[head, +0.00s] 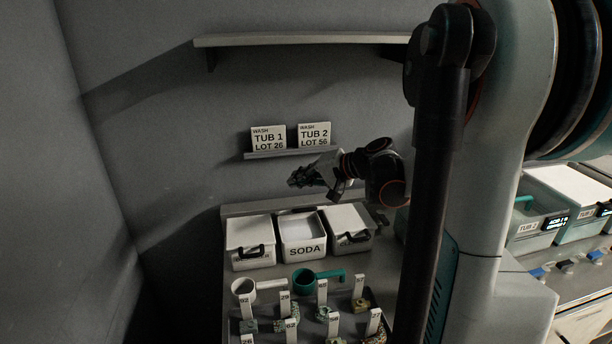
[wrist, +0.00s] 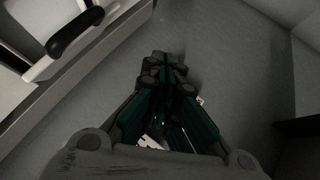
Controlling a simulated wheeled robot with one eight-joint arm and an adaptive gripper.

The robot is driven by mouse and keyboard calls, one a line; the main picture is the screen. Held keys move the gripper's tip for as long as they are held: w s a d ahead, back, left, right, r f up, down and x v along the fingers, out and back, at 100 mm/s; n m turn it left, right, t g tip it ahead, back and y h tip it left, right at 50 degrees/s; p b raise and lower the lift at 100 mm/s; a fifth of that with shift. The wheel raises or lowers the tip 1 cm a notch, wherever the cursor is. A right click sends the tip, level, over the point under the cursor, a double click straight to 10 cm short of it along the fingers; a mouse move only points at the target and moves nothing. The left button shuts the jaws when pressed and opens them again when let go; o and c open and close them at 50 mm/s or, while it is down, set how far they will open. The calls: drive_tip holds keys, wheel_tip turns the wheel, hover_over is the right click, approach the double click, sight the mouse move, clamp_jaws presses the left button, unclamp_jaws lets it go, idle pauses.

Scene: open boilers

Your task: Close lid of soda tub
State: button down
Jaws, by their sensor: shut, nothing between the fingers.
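The soda tub (head: 304,250) is a white box labelled SODA, the middle one of three on the counter. Its top looks open, showing a pale inside (head: 300,226); I cannot clearly make out its lid. My gripper (head: 297,178) is shut and empty, in the air above and behind the tubs, pointing left near the wall. In the wrist view my gripper's closed fingers (wrist: 168,68) show against a plain grey surface. A white tub part with a black handle (wrist: 75,31) is at the upper left there; I cannot tell which tub it belongs to.
Closed white tubs with black handles stand left (head: 250,235) and right (head: 347,223) of the soda tub. A small ledge (head: 290,154) holds two wash cards; a shelf (head: 300,40) is higher.

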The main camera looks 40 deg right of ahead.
drive_tip(key=a+r+n+g+p, duration=0.1)
drive_tip(key=a+g+p, duration=0.1)
drive_tip(key=p, duration=0.2)
wheel_tip(320, 180, up, 7)
drive_tip(key=n+g+h+p, duration=0.4)
drive_tip(key=g+h+p, duration=0.2)
drive_tip(key=p, duration=0.6)
hover_over(301, 210)
drive_tip(key=d, duration=0.2)
drive_tip(key=x, duration=1)
drive_tip(key=shift+s+b, duration=0.3)
drive_tip(key=shift+b, duration=0.05)
drive_tip(key=f, duration=0.1)
drive_tip(key=s+f, duration=0.1)
drive_tip(key=f, duration=0.1)
drive_tip(key=shift+s+a+f, duration=0.15)
drive_tip(key=shift+s+a, duration=0.15)
drive_tip(key=shift+a, duration=0.1)
